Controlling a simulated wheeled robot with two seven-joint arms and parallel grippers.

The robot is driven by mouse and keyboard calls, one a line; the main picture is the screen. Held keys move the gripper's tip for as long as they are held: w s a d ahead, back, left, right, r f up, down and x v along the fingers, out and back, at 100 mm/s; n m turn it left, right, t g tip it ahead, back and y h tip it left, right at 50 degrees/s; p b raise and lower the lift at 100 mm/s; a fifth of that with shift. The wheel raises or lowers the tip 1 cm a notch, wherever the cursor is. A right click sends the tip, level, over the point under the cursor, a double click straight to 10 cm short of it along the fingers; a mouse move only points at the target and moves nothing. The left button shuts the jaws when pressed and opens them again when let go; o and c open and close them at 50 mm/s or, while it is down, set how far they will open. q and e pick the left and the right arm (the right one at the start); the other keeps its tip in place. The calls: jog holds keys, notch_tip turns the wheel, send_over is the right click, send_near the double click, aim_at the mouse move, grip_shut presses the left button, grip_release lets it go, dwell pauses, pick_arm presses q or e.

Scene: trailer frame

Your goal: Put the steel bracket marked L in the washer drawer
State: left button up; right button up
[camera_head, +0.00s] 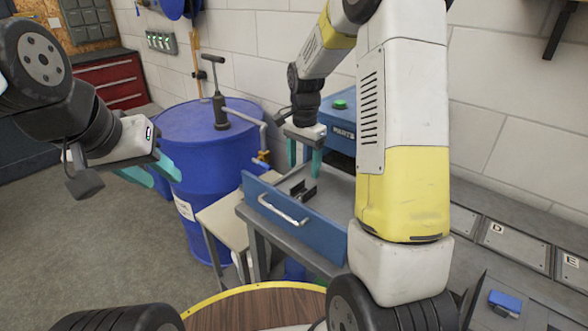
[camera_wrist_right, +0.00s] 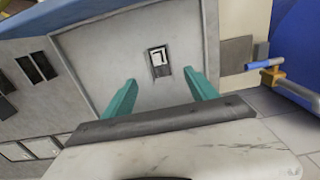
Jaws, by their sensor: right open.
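The steel bracket (camera_wrist_right: 160,62) lies on the grey drawer floor in the right wrist view, with a pale L-shaped mark on its dark face. In the head view a small dark piece (camera_head: 301,191), seemingly the same bracket, lies inside the pulled-out drawer with a blue front (camera_head: 290,215); no drawer label is readable. My right gripper (camera_head: 304,168) is open above it, and its teal fingers (camera_wrist_right: 160,82) stand apart on either side of the bracket in the wrist view without visible contact. My left gripper (camera_head: 160,178) is open and empty, away at the left.
A blue barrel (camera_head: 205,150) with a hand pump (camera_head: 217,95) stands left of the drawer. A blue cabinet marked PARTS (camera_head: 342,132) is behind it. Lettered plates (camera_head: 515,243) and a blue-topped block (camera_head: 505,302) are at the right. A round wooden top (camera_head: 260,305) is in front.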

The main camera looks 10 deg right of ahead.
jog(key=s+r+n+t+y, duration=0.1)
jog(key=s+r+n+t, duration=0.25)
jog(key=s+r, duration=0.75)
jog(key=s+a+r+n+t, duration=0.1)
jog(key=s+r+n, duration=0.1)
jog(key=s, duration=0.4)
jog(key=s+r+n+t+y, duration=0.1)
jog(key=s+r+n, duration=0.2)
jog(key=s+n, duration=0.2)
jog(key=shift+s+a+r+t, duration=0.35)
jog(key=shift+s, duration=0.65)
jog(key=shift+d+n, duration=0.1)
jog(key=shift+n, duration=0.15)
